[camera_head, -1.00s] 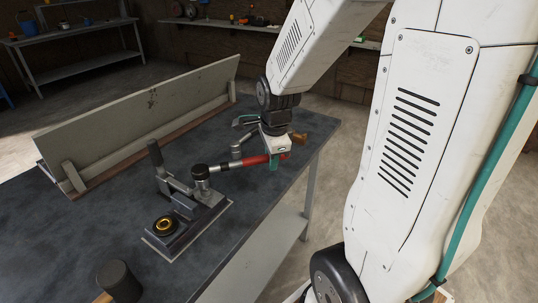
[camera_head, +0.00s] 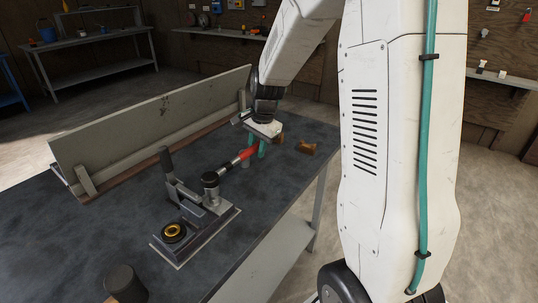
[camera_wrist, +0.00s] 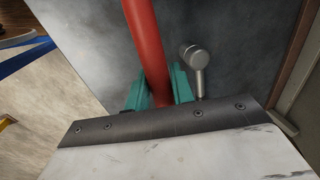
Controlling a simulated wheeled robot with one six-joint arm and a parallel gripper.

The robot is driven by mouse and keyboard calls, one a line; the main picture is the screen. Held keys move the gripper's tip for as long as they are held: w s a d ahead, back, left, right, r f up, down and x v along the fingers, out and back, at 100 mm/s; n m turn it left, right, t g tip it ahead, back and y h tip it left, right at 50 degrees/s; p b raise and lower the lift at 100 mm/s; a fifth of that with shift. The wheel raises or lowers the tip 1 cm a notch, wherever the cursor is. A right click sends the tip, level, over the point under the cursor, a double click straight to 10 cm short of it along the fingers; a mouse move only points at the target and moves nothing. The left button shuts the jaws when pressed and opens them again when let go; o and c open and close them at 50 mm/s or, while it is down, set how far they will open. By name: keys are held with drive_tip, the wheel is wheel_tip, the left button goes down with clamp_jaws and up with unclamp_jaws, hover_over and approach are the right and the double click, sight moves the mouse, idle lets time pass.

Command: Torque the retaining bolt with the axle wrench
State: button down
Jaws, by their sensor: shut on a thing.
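The axle wrench has a red handle (camera_head: 244,156) and a dark metal head (camera_head: 210,180). Its head sits upright on the clamp-like steel fixture (camera_head: 196,227), and the handle slants up and right. The head covers the retaining bolt, so I cannot see the bolt itself. My gripper (camera_head: 256,149) is shut on the handle's far end. In the wrist view, the teal fingers (camera_wrist: 160,88) lie on both sides of the red handle (camera_wrist: 143,35). The fixture also has an upright dark lever (camera_head: 167,161) and a gold-ringed round part (camera_head: 173,232).
A grey metal piece with a round head (camera_wrist: 195,58) lies close beside the fingers. A brown wooden block (camera_head: 306,147) is right of the gripper. A long grey board (camera_head: 150,117) stands behind. A dark mallet head (camera_head: 122,281) is at the front. The dark bench top (camera_head: 90,225) is clear at left.

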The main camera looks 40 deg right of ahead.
drive_tip(key=w+a+n+g+y, duration=0.1)
drive_tip(key=w+a+n, duration=0.8)
drive_tip(key=w+a, duration=0.1)
drive_tip(key=shift+w+f+n, duration=0.3)
drive_tip(key=shift+w+f, duration=0.1)
drive_tip(key=shift+w, duration=0.4)
drive_tip(key=shift+f, duration=0.7)
idle(0.4)
drive_tip(key=shift+f, duration=0.5)
drive_tip(key=shift+d, duration=0.1)
